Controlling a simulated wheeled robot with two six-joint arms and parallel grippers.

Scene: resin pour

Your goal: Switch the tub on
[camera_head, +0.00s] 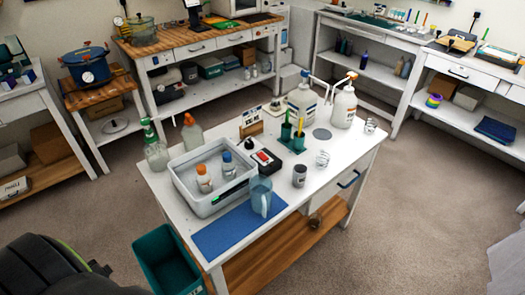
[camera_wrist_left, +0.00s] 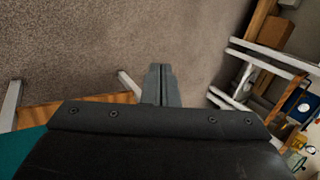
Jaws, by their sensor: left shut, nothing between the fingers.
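The tub (camera_head: 183,188) is a pale grey open box on the white table in the head view. Two bottles, one orange-capped (camera_head: 204,182) and one blue-capped (camera_head: 227,166), stand in it. A dark strip with a green mark (camera_head: 231,194) shows on its front wall. A small box with a red switch (camera_head: 264,156) sits just behind the tub's right side; whether it is on, I cannot tell. My left gripper (camera_wrist_left: 160,72) shows in the left wrist view, fingers together and empty, over the floor, away from the tub. My right gripper is not in view.
Pump bottles (camera_head: 301,104) and brush cups crowd the back. A teal bin (camera_head: 167,262) stands on the floor at the table's left front. Carpet is free to the right.

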